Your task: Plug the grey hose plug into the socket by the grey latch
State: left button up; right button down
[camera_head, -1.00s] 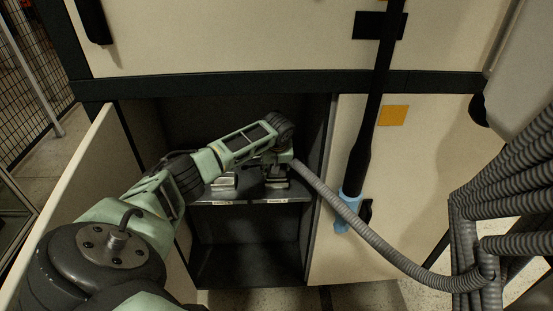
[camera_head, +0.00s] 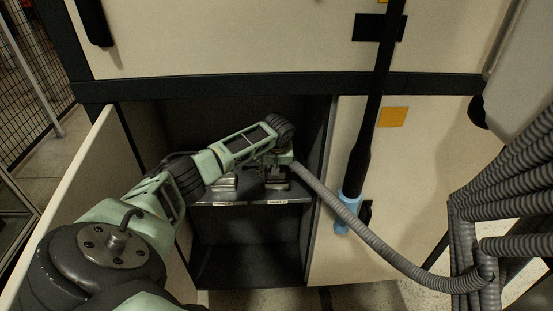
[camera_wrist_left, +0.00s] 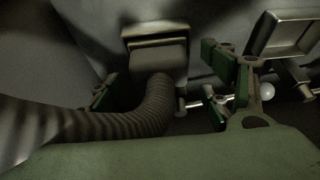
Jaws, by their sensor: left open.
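The grey ribbed hose (camera_head: 365,232) runs from the right up to my left gripper (camera_head: 276,174) in the open cabinet. In the left wrist view the hose (camera_wrist_left: 120,122) bends up into the squarish grey plug (camera_wrist_left: 157,58). The plug's far end meets a metal rectangular frame (camera_wrist_left: 155,34); how deep it sits there I cannot tell. My left gripper's green fingers (camera_wrist_left: 165,85) stand apart on both sides of the plug and hose. A metal latch-like frame (camera_wrist_left: 298,32) is at the right of that view. My right gripper is out of view.
The cabinet shelf (camera_head: 235,203) carries metal fittings (camera_head: 225,181) beside the gripper. The open cabinet door (camera_head: 70,190) is at the left. A dark vertical pipe (camera_head: 362,150) with a blue collar stands right of the opening. Several more grey hoses (camera_head: 505,190) hang at the right.

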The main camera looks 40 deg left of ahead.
pick_arm(q)
jog(key=v, duration=0.7)
jog(key=shift+r, duration=0.2)
